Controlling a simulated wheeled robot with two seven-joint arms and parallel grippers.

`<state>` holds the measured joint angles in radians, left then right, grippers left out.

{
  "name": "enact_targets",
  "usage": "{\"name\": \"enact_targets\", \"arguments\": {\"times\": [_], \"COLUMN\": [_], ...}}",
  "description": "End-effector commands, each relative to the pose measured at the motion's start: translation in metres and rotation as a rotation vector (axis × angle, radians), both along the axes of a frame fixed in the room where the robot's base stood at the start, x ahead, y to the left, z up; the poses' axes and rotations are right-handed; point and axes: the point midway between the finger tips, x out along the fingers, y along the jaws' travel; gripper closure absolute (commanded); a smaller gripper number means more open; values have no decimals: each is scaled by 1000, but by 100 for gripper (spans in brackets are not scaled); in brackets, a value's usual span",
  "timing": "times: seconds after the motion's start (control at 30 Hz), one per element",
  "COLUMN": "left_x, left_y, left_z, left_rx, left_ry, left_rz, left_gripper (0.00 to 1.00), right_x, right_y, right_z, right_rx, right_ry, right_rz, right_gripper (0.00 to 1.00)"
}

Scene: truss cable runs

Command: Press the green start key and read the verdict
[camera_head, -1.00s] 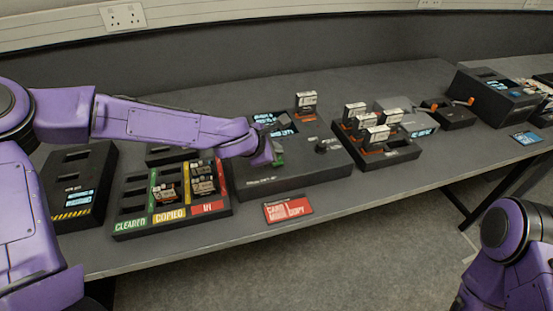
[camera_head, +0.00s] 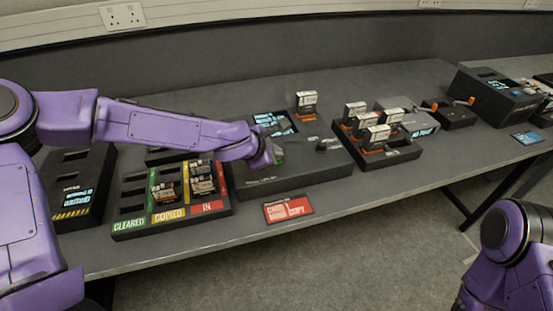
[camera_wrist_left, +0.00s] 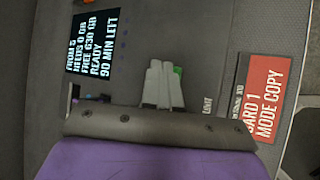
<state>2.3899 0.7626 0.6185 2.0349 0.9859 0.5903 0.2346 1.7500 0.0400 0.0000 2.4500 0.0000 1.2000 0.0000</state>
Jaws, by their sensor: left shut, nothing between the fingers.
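My left gripper (camera_wrist_left: 160,85) is shut and empty, its fingertips over the top of a dark console (camera_head: 300,178). A green key (camera_wrist_left: 178,72) shows beside the fingertips in the left wrist view, mostly hidden by them; I cannot tell whether they touch or press it. In the head view the gripper (camera_head: 277,153) hides most of that spot. The console's screen (camera_wrist_left: 92,42) shows lines that seem to read "FREE 630 GB", "READY" and "90 MIN LEFT". It also shows in the head view (camera_head: 275,123). My right gripper is out of view.
A slotted tray (camera_head: 130,210) labelled CLEARED, COPIED and IN stands left of the console. A rack of several cartridges (camera_head: 390,152) stands right. One cartridge (camera_head: 306,103) stands upright at the console's back. A red card (camera_head: 288,209) reading "MODE COPY" lies in front.

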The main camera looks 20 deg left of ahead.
Motion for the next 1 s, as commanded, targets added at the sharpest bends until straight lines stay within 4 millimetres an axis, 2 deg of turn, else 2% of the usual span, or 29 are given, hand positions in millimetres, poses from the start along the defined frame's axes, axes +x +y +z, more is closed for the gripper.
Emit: {"name": "enact_targets", "arguments": {"times": [0.57,0.83,1.0], "left_x": [0,0,0], "left_y": [0,0,0], "left_z": [-8,-7,1], "left_rx": [0,0,0], "left_ry": [1,2,2], "left_rz": [0,1,1], "left_gripper": [100,100,100], "right_x": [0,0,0], "right_y": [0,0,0], "right_z": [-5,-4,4], "right_rx": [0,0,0], "right_ry": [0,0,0], "right_rz": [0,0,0], "right_gripper": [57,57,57]}}
